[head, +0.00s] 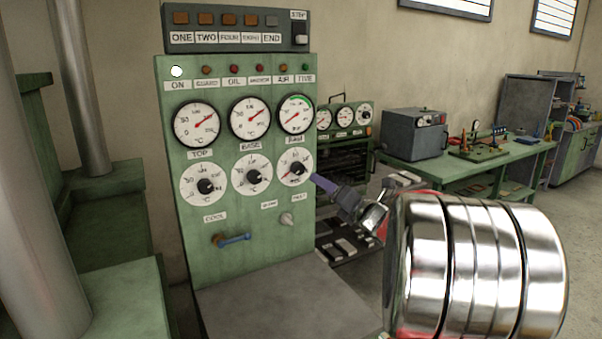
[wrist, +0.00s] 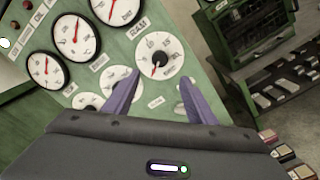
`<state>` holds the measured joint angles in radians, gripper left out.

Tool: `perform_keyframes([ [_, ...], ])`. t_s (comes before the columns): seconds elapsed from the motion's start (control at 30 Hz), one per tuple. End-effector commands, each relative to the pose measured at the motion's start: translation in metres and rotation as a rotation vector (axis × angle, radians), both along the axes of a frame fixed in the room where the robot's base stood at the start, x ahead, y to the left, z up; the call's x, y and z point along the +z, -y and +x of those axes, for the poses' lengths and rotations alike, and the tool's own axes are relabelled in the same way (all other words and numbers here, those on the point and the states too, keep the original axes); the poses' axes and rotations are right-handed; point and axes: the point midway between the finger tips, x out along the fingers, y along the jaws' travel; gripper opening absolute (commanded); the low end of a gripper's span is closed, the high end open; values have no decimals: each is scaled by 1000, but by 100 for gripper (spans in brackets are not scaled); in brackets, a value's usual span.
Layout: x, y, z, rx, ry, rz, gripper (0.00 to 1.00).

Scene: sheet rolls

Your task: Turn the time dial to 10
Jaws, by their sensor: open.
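A row of three white dials with black knobs is on the green panel in the head view. The rightmost dial (head: 297,167), under the RAM gauge, is nearest my gripper; no TIME label on it is legible. The same dial (wrist: 158,50) is in the wrist view, with a red pointer towards the lower left, near the 0. My gripper (head: 316,179) is just right of this dial in the head view. In the wrist view its purple fingers (wrist: 160,75) are spread apart, empty, below the dial. Whether they touch the knob cannot be told.
Other knob dials (head: 204,187) and the gauges (head: 250,117) are to the left. A blue-handled lever (head: 234,239) and a small grey knob (head: 287,219) sit below. A grey shelf (head: 280,302) juts out under the panel. A workbench (head: 470,165) stands at the right.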

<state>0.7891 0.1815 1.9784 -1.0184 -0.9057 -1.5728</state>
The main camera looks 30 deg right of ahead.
Motion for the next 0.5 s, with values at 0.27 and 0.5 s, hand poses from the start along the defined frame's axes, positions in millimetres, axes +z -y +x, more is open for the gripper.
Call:
perform_keyframes([
  [0.27, 0, 0, 7, 0, -1, 2, 51],
  [0.5, 0, 1, 35, 1, -1, 3, 51],
])
